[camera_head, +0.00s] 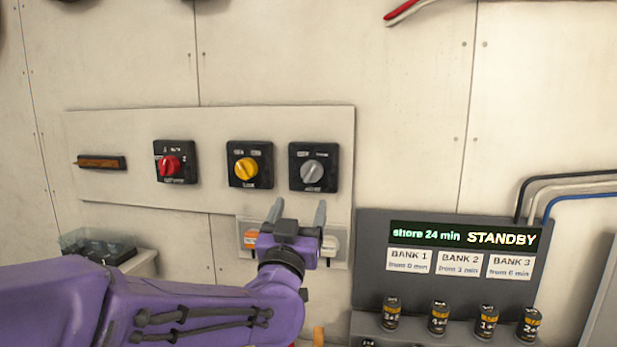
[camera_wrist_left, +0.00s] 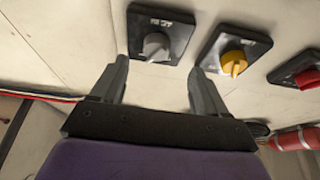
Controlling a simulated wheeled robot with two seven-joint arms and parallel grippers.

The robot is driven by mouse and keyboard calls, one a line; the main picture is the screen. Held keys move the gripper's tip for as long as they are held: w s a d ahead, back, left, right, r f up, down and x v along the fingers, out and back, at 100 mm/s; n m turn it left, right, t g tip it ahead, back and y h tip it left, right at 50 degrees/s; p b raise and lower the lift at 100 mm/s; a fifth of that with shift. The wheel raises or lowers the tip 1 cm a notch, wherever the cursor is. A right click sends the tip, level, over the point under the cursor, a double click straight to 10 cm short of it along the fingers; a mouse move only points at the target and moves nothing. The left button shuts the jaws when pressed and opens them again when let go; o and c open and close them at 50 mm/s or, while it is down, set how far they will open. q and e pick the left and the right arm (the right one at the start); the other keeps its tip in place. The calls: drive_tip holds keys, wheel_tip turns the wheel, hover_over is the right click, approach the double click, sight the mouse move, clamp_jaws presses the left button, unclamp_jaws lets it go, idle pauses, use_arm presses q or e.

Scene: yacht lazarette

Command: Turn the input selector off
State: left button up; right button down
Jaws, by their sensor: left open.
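Three rotary switches on black square plates sit on a pale wall panel: a red knob (camera_head: 169,166), a yellow knob (camera_head: 246,169) and a grey knob (camera_head: 312,173). Their labels are too blurred to tell which is the input selector. My left gripper (camera_head: 297,210) is open and empty, its fingers pointing up just below the grey switch in the head view. In the left wrist view, the grey knob (camera_wrist_left: 157,46) lies ahead between the fingertips (camera_wrist_left: 158,67), apart from them. The yellow knob (camera_wrist_left: 233,63) is beyond the right finger. My right gripper is out of view.
A smaller plate with orange and white labels (camera_head: 251,240) is partly hidden behind my gripper. A grey console (camera_head: 375,280) with a STANDBY display and several batteries stands right. A clear-covered box (camera_head: 100,247) is at lower left.

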sight(310, 178)
use_arm(q)
drive_tip(key=w+r+p, duration=0.1)
drive_tip(key=r, duration=0.1)
drive_tip(key=w+d+r+p, duration=0.1)
drive_tip(key=w+p, duration=0.1)
drive_tip(key=shift+w+d+r, duration=0.15)
drive_tip(key=shift+w+r, duration=0.05)
drive_tip(key=shift+r, duration=0.2)
drive_tip(key=w, duration=0.1)
drive_tip(key=w+p, duration=0.1)
drive_tip(key=w, duration=0.2)
drive_tip(key=shift+w+d+r+p, duration=0.15)
drive_tip(key=shift+w+d+p, duration=0.15)
drive_tip(key=shift+w+d, duration=0.05)
drive_tip(key=shift+s+r, duration=0.15)
drive_tip(key=shift+s, duration=0.2)
drive_tip(key=shift+w, duration=0.1)
drive_tip(key=c, duration=1)
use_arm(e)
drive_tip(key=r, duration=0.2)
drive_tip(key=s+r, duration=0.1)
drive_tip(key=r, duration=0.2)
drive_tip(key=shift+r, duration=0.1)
